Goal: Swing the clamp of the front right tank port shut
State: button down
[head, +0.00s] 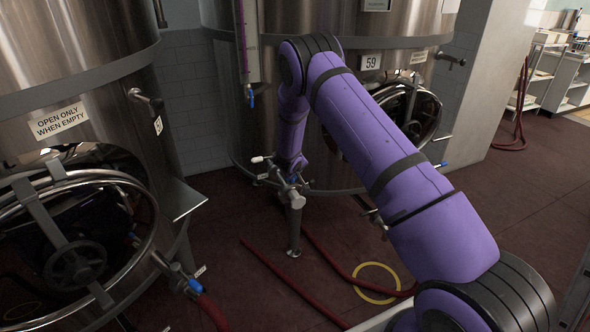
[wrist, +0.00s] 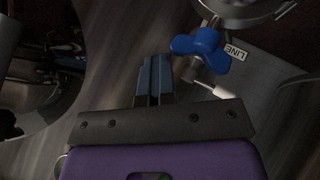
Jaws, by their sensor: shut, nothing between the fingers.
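In the wrist view my gripper (wrist: 153,75) has its dark fingers together, with nothing between them. A blue wing nut (wrist: 200,48), which looks like part of a clamp, is just right of the fingertips with a small gap in the picture. A steel ring (wrist: 240,10), perhaps the port's rim, is partly cut off at the top.
A white-tipped lever (wrist: 222,91) and a LINE label (wrist: 235,53) sit close to the wing nut. The left tank (head: 90,95) and the tank marked 59 (head: 400,55) flank the workspace. Red hoses (head: 290,280) and a yellow ring (head: 377,283) lie on the floor.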

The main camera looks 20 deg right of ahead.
jog(key=shift+m+y, duration=0.4)
jog(key=shift+y, duration=0.2)
jog(key=d+f, duration=0.3)
jog(key=shift+s+d, duration=0.1)
jog(key=shift+s, duration=0.1)
jog(key=shift+d+f+m+g+y, duration=0.35)
jog(key=shift+f+y, duration=0.25)
jog(key=shift+y, duration=0.3)
jog(key=shift+d+f, duration=0.35)
jog(key=shift+f, duration=0.25)
jog(key=shift+f, duration=0.15)
jog(key=r, duration=0.1)
jog(key=w+r, duration=0.1)
jog(key=r, duration=0.2)
jog(key=shift+w+a+r, duration=0.15)
jog(key=shift+a+r, duration=0.1)
jog(key=shift+a, duration=0.15)
jog(key=d+v, duration=0.1)
jog(key=v, duration=0.9)
jog(key=shift+s, duration=0.25)
